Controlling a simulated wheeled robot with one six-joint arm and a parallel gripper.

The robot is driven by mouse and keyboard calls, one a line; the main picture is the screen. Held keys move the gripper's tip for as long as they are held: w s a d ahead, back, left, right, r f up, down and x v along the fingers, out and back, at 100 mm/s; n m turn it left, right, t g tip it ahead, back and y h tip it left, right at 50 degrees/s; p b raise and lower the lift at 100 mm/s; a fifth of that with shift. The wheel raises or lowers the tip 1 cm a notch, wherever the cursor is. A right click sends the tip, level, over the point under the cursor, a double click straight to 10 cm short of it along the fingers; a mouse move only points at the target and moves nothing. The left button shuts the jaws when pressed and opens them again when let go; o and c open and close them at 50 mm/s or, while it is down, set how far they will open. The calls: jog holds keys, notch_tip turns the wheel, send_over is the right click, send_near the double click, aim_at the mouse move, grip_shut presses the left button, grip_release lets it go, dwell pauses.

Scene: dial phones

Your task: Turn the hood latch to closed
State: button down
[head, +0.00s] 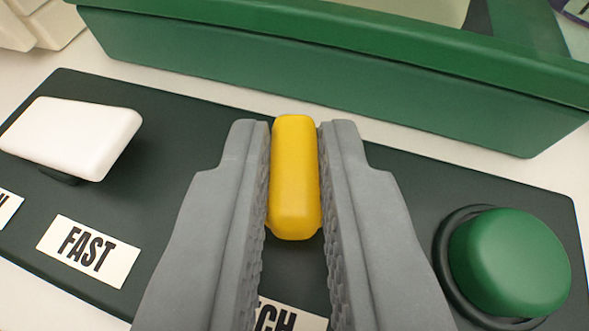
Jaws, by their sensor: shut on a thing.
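A yellow latch handle (295,180) stands up from the dark green panel (400,200) in the middle of the head view. It is a rounded bar, and its long side runs nearly straight away from me. My gripper (295,150) is shut on the yellow handle, one grey finger against each side. A label below it is partly hidden by my fingers; only the letters "CH" show clearly. Any open or closed marking for the handle is not visible.
A white lever or knob (72,136) sits at the left, above a "FAST" label (87,252). A round green button (510,262) is at the right. A green box (330,75) stands behind the panel, with a strip of pale table (350,120) between them.

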jog(key=shift+a+m+g+h, duration=0.15)
jog(key=shift+m+g+h, duration=0.05)
jog(key=shift+m+h, duration=0.65)
jog(key=shift+a+m+g+h, duration=0.1)
jog(key=shift+m+g+h, duration=0.1)
jog(key=shift+m+h, duration=0.65)
jog(key=shift+h, duration=0.4)
jog(key=shift+w, duration=0.1)
jog(key=c, duration=1.4)
grip_release()
jog(key=shift+c, duration=0.2)
jog(key=v, duration=1.7)
jog(key=shift+r, duration=0.2)
jog(key=shift+a, duration=0.1)
